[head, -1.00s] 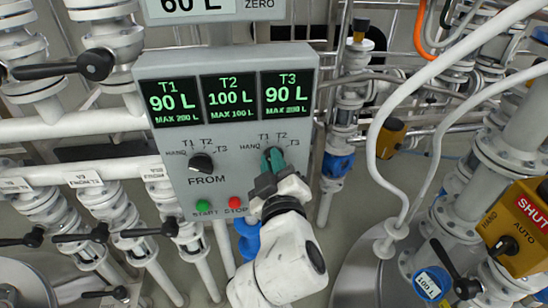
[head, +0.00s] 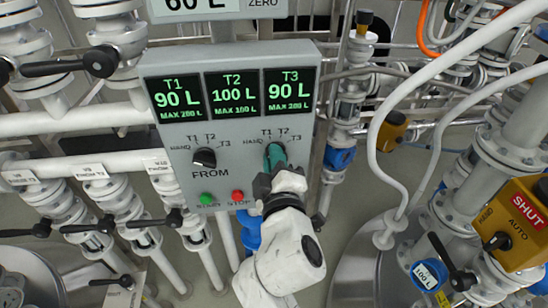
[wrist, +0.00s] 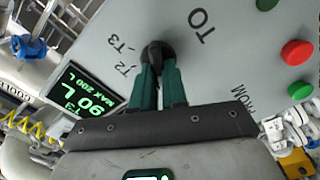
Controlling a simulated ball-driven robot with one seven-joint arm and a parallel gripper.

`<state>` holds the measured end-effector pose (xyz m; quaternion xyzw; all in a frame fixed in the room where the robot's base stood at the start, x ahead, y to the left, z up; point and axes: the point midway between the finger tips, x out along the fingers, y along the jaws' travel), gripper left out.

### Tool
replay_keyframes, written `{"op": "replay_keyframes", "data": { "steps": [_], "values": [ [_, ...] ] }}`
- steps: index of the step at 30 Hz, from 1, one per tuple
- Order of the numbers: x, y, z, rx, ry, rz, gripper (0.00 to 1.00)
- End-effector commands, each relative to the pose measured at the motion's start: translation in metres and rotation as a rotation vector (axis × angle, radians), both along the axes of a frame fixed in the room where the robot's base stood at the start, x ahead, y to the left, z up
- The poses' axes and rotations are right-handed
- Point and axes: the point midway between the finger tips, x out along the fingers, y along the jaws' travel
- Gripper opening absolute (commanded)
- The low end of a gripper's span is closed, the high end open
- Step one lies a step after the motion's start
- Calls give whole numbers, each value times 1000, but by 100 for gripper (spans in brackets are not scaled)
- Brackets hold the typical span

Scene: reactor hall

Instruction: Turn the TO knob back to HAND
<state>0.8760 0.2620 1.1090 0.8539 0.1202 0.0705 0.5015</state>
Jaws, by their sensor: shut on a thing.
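The grey control panel (head: 233,125) faces me, with the TO dial on its right side. In the head view my gripper covers the TO knob; its HAND, T1, T2 and T3 marks show around it. In the wrist view the black TO knob (wrist: 158,51) sits between the tips of my gripper's green fingers (wrist: 158,70), beside the letters TO. My gripper (head: 275,154) is shut on this knob. I cannot tell which mark the knob points at.
The FROM knob (head: 204,157) is left of the TO dial. Below it are a green START button (head: 207,199) and a red STOP button (head: 238,196). Screens above read T1 90 L, T2 100 L, T3 90 L. A yellow SHUT/AUTO box (head: 515,225) stands right.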

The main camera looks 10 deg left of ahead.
Motion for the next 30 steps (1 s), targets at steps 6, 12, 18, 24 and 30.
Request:
{"op": "replay_keyframes", "data": {
  "steps": [6,12,18,24,30],
  "values": [
    [0,1,0,-2,-2,3,15],
    [0,1,0,-2,-1,2,34],
    [0,0,0,-1,-1,1,38],
    [-7,-1,-2,0,1,0,38],
    [-39,-10,-3,1,1,2,38]
  ]
}}
